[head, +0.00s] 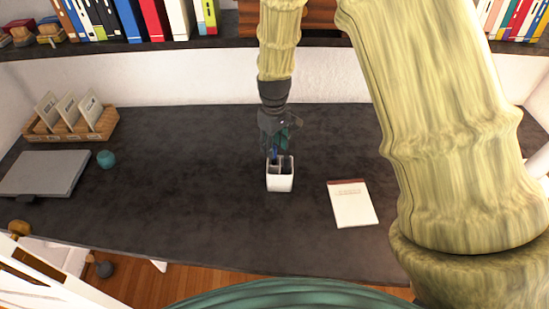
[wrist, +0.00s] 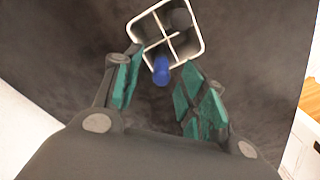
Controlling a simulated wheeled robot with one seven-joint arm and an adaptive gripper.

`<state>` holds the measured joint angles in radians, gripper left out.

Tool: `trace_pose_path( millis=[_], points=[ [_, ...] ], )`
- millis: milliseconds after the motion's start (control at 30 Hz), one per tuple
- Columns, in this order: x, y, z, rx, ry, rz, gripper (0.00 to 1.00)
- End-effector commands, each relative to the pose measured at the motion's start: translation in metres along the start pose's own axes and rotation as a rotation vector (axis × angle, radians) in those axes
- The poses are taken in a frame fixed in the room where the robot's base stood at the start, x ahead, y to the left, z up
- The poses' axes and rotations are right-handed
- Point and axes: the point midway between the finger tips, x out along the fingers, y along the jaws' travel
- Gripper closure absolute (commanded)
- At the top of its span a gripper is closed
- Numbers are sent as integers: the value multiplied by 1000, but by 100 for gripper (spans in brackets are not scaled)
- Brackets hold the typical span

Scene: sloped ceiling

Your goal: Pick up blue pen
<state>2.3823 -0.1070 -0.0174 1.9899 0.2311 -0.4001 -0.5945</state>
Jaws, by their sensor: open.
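The blue pen (wrist: 161,70) stands in a white divided pen holder (wrist: 198,22), leaning over its near rim toward my gripper in the wrist view. In the head view the blue pen (head: 274,154) shows as a small blue mark at the holder's top. The white pen holder (head: 280,182) stands upright near the middle of the dark desk. My gripper (wrist: 157,84) is open, with its teal-padded fingers on either side of the pen and apart from it. In the head view my gripper (head: 277,138) is right above the holder.
A notepad (head: 353,205) lies right of the holder on the dark desk (head: 190,190). A closed laptop (head: 45,173), a teal ball-like object (head: 106,159) and a wooden card tray (head: 78,136) are at the left. A book shelf (head: 170,46) runs above the back. The desk between is clear.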

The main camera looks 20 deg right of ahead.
Motion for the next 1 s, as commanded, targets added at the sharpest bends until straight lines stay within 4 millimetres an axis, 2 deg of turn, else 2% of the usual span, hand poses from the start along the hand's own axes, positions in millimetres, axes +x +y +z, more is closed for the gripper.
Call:
trace_pose_path(
  millis=[300,600,800,1000],
  points=[
    [24,-1,1,0,-1,-1,58],
    [27,-1,1,0,0,-1,58],
    [27,-1,1,0,0,-1,95],
    [26,-1,1,0,0,-1,98]
  ],
)
